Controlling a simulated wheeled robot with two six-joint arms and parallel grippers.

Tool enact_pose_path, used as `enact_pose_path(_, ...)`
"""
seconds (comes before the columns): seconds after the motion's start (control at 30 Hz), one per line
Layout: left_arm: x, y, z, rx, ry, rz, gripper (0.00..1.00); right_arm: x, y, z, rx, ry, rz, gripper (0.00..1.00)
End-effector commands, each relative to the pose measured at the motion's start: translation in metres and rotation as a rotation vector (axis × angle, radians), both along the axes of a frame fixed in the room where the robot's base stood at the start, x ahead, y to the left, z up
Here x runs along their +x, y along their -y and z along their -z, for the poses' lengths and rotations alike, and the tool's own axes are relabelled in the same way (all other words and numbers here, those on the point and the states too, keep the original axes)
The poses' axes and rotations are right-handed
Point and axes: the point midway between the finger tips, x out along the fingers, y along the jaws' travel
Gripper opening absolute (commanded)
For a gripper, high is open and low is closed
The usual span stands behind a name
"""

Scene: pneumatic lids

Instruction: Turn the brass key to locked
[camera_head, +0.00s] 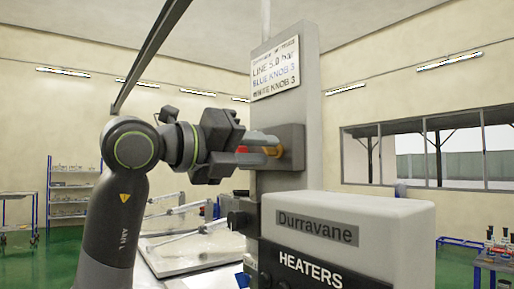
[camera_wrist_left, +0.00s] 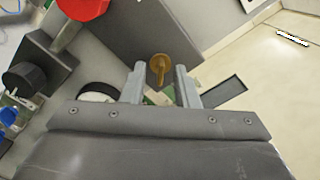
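The brass key (camera_wrist_left: 160,68) sits on the grey block of the column. In the left wrist view it lies between the tips of my left gripper (camera_wrist_left: 160,78), with a gap on either side. In the head view the brass part (camera_head: 277,151) shows at the block's face, partly hidden by the fingers. My left gripper (camera_head: 261,148) is open, with one finger above and one below the key's level. I cannot tell whether a finger touches it. My right gripper is not in view.
A red knob (camera_wrist_left: 82,8) is beside the key, close to my left gripper. A sign (camera_head: 275,68) with line pressure and knob settings is on the grey column (camera_head: 308,100). The "Durravane" heater housing (camera_head: 385,225) stands below. A worktable (camera_head: 185,255) is behind my arm.

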Motion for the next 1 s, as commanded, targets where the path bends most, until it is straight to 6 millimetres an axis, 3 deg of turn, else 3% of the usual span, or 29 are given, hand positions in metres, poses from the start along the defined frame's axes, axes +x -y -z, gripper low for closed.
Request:
enact_pose_path(0.07,0.000,0.000,0.000,0.000,0.000,0.000,0.26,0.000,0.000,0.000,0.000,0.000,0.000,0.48)
enact_pose_path(0.27,0.000,0.000,0.000,0.000,0.000,0.000,0.00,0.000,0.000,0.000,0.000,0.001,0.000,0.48)
enact_pose_path(0.67,0.000,0.000,0.001,0.015,0.021,0.000,0.00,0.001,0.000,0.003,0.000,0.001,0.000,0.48)
enact_pose_path(1.0,0.000,-0.001,0.003,0.133,0.183,-0.001,0.00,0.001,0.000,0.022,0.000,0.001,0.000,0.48)
